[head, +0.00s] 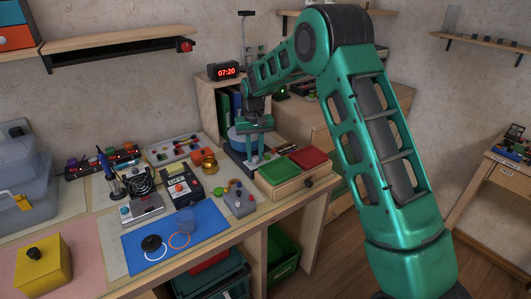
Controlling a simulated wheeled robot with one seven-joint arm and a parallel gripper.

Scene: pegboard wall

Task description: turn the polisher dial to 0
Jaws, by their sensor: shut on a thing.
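The polisher (234,138) looks to be the machine with a round blue top at the back right of the workbench, next to the shelf unit. My gripper (256,162) points down in front of its right side, fingers low at its front. The gripper is shut on a small part there, which I take to be the polisher dial. The dial itself is hidden by the fingers or too small to make out, so its setting cannot be read.
Green and red trays (279,170) sit in a wooden box just right of my gripper. A grey control box (239,200) and a blue mat (177,238) lie in front. A clock (224,71) tops the shelf unit behind. My arm spans the right side.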

